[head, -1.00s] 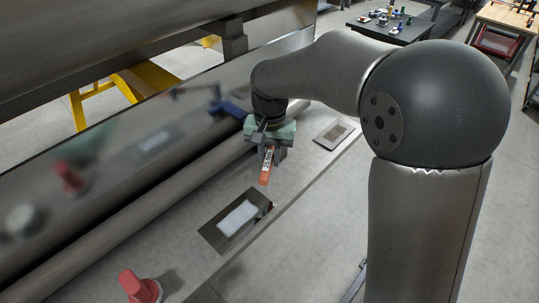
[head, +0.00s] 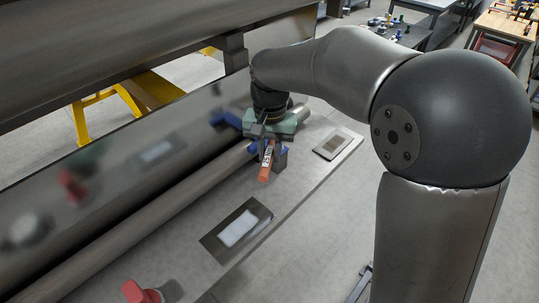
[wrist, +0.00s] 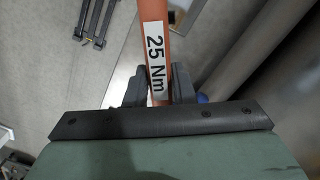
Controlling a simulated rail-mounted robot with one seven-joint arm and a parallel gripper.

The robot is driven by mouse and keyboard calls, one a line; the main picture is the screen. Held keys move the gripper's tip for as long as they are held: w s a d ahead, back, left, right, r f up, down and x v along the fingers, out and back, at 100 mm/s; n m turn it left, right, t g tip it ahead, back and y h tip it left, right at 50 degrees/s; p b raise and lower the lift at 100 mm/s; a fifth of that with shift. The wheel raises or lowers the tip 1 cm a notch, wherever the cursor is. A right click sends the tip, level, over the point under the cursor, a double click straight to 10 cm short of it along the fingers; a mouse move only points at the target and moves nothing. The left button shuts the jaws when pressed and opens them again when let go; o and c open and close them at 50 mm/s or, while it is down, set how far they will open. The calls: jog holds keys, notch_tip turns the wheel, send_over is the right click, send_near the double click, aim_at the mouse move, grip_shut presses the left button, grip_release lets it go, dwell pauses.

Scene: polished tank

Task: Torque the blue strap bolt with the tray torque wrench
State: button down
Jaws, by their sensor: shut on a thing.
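My gripper (head: 270,150) is shut on the torque wrench (head: 265,171) above the bench, near the far end of the pipe. The wrench has an orange handle with a white label. In the wrist view the fingers (wrist: 157,88) pinch the orange handle (wrist: 157,15), and the label reads 25 Nm. The wrench's working end cannot be made out. A blue part (head: 251,148), perhaps at the blue strap bolt, shows just left of the fingers and is partly hidden by my gripper. A small blue patch (wrist: 202,98) shows right of the fingers in the wrist view. The bolt itself cannot be made out.
The polished tank wall (head: 90,170) rises at left and mirrors blurred shapes. A pipe (head: 140,230) runs along its foot. A dark-framed plate (head: 213,243) and a smaller plate (head: 332,145) lie on the bench. A red fitting (head: 138,291) stands in front.

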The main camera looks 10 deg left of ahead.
jog(key=shift+r, duration=2.05)
